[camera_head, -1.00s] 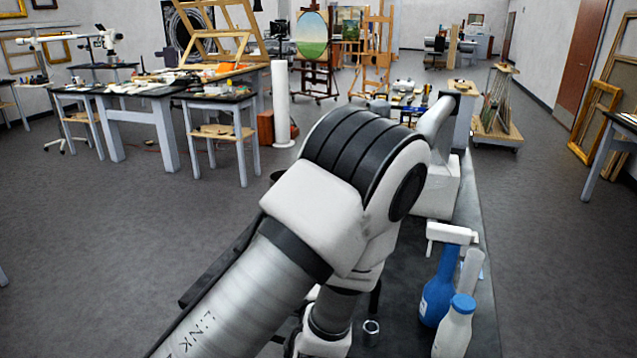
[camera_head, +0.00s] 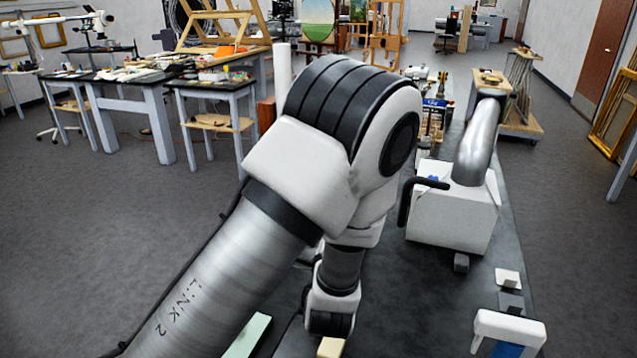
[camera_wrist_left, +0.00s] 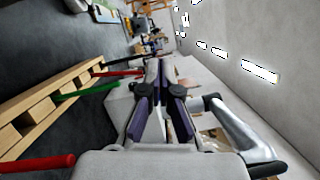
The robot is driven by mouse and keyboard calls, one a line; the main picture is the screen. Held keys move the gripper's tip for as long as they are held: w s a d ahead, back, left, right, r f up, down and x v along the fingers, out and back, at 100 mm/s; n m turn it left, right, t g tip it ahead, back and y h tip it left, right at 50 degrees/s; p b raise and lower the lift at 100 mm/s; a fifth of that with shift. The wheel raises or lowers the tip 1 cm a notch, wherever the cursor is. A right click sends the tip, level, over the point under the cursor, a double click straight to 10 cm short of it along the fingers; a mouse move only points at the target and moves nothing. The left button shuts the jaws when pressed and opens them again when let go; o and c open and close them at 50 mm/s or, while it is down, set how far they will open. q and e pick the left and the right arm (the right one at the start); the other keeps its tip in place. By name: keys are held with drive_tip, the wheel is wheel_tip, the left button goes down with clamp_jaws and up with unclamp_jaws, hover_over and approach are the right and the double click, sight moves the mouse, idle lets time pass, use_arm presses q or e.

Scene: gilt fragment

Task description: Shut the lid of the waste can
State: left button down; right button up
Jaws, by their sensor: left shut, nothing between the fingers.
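I cannot make out the waste can or its lid in either view; my left arm covers the middle of the head view. My left gripper (camera_wrist_left: 161,66) shows in the left wrist view with its two dark fingers together and nothing between them. In the head view the gripper itself is hidden behind or below my arm. My right gripper is in neither view.
A white box with a silver duct (camera_head: 453,210) stands on the dark bench (camera_head: 420,300) right of my arm. A white bracket (camera_head: 508,325) is nearer. A wooden rack (camera_wrist_left: 50,105) with coloured handles shows in the wrist view. Floor (camera_head: 90,240) on the left is clear.

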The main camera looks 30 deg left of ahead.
use_arm(q)
drive_tip(key=w+a+r+p, duration=0.1)
drive_tip(key=w+a+p, duration=0.2)
drive_tip(key=w+a, duration=0.3)
drive_tip(key=shift+a+r, duration=0.15)
drive_tip(key=shift+a, duration=0.9)
drive_tip(key=shift+w+r, duration=0.1)
